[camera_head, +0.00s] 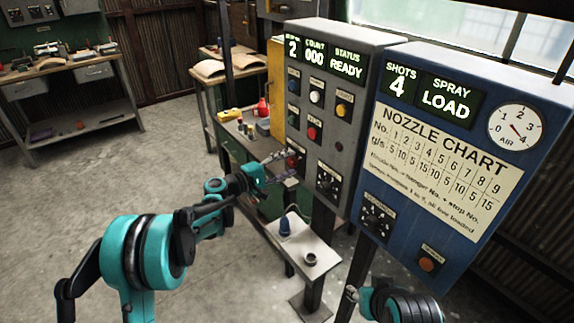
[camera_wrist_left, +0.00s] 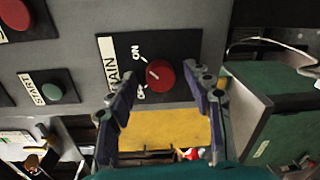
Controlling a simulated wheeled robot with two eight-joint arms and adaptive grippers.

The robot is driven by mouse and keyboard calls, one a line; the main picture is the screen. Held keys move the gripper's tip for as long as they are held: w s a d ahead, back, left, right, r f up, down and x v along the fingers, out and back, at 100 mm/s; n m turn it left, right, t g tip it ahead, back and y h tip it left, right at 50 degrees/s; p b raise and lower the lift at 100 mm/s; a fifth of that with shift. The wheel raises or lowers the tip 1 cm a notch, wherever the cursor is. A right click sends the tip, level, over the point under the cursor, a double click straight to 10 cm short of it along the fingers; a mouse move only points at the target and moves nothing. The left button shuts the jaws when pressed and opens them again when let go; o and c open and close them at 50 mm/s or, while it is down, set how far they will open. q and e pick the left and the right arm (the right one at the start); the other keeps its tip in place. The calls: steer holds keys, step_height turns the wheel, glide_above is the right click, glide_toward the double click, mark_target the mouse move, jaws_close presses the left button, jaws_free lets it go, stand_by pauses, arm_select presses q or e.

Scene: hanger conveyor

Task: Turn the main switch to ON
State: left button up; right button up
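The main switch is a red round knob (camera_wrist_left: 160,75) on a dark plate marked MAIN, ON and OFF. A short white mark shows on the knob's face on the label side; I cannot tell exactly which label it points at. In the head view the red knob (camera_head: 292,159) sits low on the left edge of the grey control panel (camera_head: 345,48). My left gripper (camera_head: 277,167) is at this knob. In the left wrist view its fingers (camera_wrist_left: 163,98) are apart, one on each side just below the knob, holding nothing. My right gripper (camera_head: 353,293) shows only partly at the bottom edge.
A green START button (camera_wrist_left: 53,93) and a red button (camera_wrist_left: 15,15) are beside the switch. The blue spray panel (camera_head: 430,155) stands to the right. A small stand (camera_head: 318,262) with a blue cone and a ring is below. A cluttered green bench (camera_head: 235,150) lies behind.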

arm_select(q)
steer(key=shift+a, duration=0.1)
steer(key=v, duration=1.1)
steer(key=shift+s+a, duration=0.3)
steer(key=s+d+m+g+y, duration=0.2)
steer(key=s+m+g+y, duration=0.3)
steer(key=s, duration=1)
steer(key=s+a+f+m+t+y, duration=0.1)
steer(key=s+a+f+m+y, duration=0.1)
steer(key=s, duration=0.7)
steer(key=s+a+f+m+t+y, duration=0.1)
steer(key=s+a+f+m+y, duration=0.1)
steer(key=s+a+f+y, duration=0.2)
steer(key=s+a+y, duration=0.3)
steer(key=s+a, duration=0.1)
steer(key=shift+s+a+f, duration=0.15)
steer(key=shift+s+f, duration=0.1)
steer(key=shift+s, duration=0.1)
